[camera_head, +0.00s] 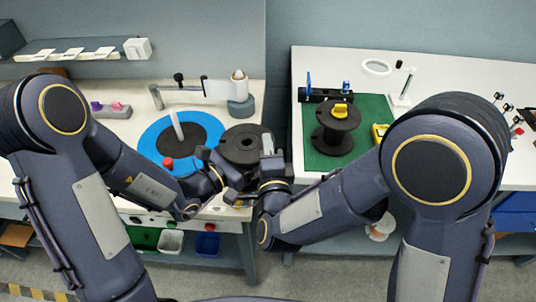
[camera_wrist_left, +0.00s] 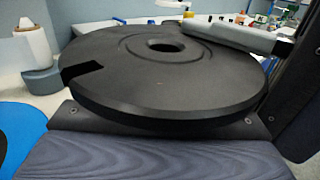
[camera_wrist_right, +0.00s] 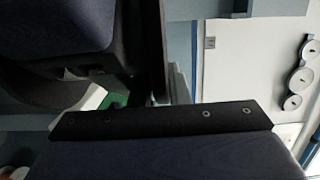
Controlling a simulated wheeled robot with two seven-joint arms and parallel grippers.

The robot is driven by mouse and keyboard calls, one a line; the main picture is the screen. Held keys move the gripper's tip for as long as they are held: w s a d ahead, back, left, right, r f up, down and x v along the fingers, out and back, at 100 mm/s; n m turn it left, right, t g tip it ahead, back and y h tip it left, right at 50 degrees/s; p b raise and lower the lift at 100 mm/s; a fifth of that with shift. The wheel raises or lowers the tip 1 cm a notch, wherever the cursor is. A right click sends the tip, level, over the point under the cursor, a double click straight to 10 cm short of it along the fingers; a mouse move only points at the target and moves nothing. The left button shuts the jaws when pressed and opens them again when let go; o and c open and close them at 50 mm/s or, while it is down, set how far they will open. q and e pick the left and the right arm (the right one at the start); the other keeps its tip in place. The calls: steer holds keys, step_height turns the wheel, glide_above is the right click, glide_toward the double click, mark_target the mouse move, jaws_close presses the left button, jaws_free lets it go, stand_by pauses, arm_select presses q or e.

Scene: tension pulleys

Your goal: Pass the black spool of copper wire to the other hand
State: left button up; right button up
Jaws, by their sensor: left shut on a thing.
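The black spool (camera_head: 246,144) shows its broad round flange with a centre hole in the head view. It is in my left gripper (camera_head: 232,176), which is shut on it in front of the left table. The flange fills the left wrist view (camera_wrist_left: 150,70), with a notch at its left edge. The flange hides any copper wire. My right gripper (camera_head: 271,170) is close beside the spool at its right edge. Whether its fingers are open or touching the spool cannot be told. The right wrist view shows mostly dark gripper parts and no clear spool.
The left table holds a blue disc (camera_head: 205,127) and a white cone on a grey base (camera_head: 241,106). A gap separates the tables.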

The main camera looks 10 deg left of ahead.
arm_select(q)
steer(key=shift+s+d+r, duration=0.1)
steer(key=shift+s+d, duration=0.1)
steer(key=shift+d, duration=0.15)
arm_select(e)
steer(key=shift+s+a+r, duration=0.1)
steer(key=shift+a, duration=0.3)
steer(key=shift+c, duration=0.3)
jaws_close()
steer(key=shift+s+a, duration=0.1)
arm_select(q)
steer(key=o, duration=1.6)
steer(key=shift+c, duration=0.2)
steer(key=shift+w, duration=0.1)
arm_select(e)
steer(key=shift+y, duration=0.3)
